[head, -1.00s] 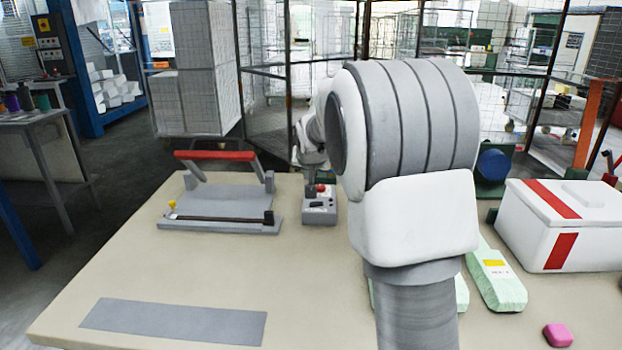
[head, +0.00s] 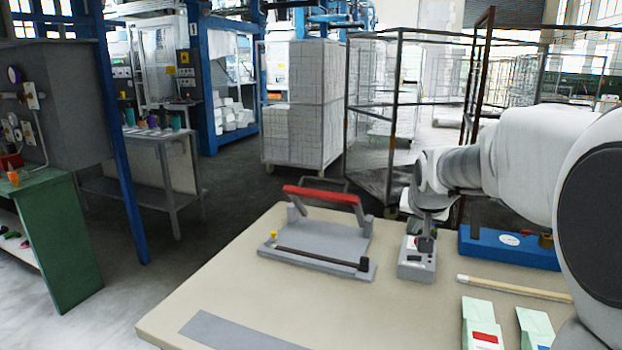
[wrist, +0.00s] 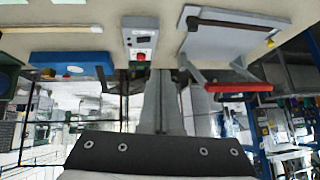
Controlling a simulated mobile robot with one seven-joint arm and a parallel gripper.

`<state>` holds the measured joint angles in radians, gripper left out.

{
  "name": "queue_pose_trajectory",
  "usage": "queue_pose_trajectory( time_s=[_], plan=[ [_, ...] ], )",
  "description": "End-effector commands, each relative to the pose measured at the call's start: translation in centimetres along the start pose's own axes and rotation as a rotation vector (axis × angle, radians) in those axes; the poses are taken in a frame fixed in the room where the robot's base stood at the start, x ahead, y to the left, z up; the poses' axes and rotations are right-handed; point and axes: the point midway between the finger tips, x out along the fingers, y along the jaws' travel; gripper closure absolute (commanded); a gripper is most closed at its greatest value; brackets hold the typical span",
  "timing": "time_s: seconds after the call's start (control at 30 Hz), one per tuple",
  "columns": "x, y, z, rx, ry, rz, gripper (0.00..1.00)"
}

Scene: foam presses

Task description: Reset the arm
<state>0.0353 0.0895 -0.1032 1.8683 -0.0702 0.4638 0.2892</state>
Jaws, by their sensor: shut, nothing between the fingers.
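My arm comes in from the right edge of the head view and bends toward the back of the table. My gripper (head: 425,242) points down close to the grey control box (head: 415,264); I cannot tell whether it touches it. In the upside-down wrist view, the two grey fingers (wrist: 161,76) lie together, shut and empty. The control box (wrist: 141,37) with its red button shows just beside the fingertips there. In the head view, my arm covers the right part of the table.
A grey press (head: 320,246) with a red handle stands left of the box. A grey mat (head: 235,332) lies in front. Mesh cages stand behind the table.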

Motion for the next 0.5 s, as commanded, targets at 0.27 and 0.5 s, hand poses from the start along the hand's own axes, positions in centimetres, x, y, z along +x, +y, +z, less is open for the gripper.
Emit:
queue_pose_trajectory(
  time_s=[0.27, 0.5],
  plan=[
    [-9.0, -0.4, 4.4, -0.078, -0.068, -0.032, 1.00],
    [-15.2, -0.1, 9.4, -0.157, -0.124, -0.056, 1.00]
  ],
)
